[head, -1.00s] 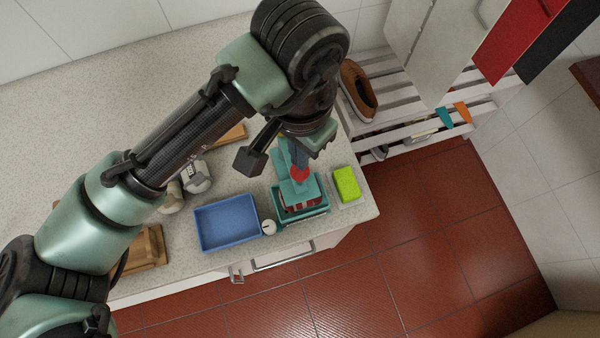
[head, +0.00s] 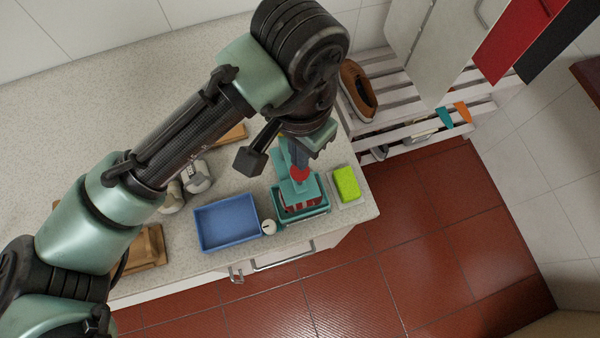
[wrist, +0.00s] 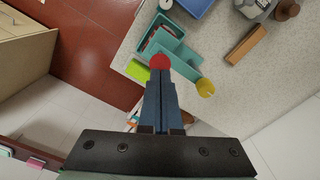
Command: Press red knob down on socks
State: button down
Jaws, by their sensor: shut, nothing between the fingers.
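The red knob (head: 299,174) sits on top of a teal press (head: 293,188). The press stands over a teal tub (head: 325,208) near the counter's front right corner. Striped red and white cloth, apparently the socks (head: 290,209), lies in the tub and is mostly hidden under the press. My gripper (head: 298,163) is shut and empty, pointing down at the knob. In the wrist view its blue fingertips (wrist: 158,76) reach the red knob (wrist: 159,62); I cannot tell whether they touch it.
A blue tray (head: 227,222) stands left of the tub, with a small white round item (head: 268,227) between them. A lime green block (head: 346,184) lies to the right. White shoes (head: 196,177) and wooden pieces (head: 150,247) are farther left. The counter edge is close in front.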

jog(key=shift+f, duration=0.2)
jog(key=shift+f+b, duration=0.85)
jog(key=shift+f, duration=0.15)
jog(key=shift+s+f, duration=0.15)
jog(key=shift+f, duration=0.1)
dwell(1.8)
jog(key=shift+r, duration=0.1)
dwell(0.5)
notch_tip(320, 180, up, 6)
jog(key=p, duration=0.5)
jog(key=shift+f, duration=0.2)
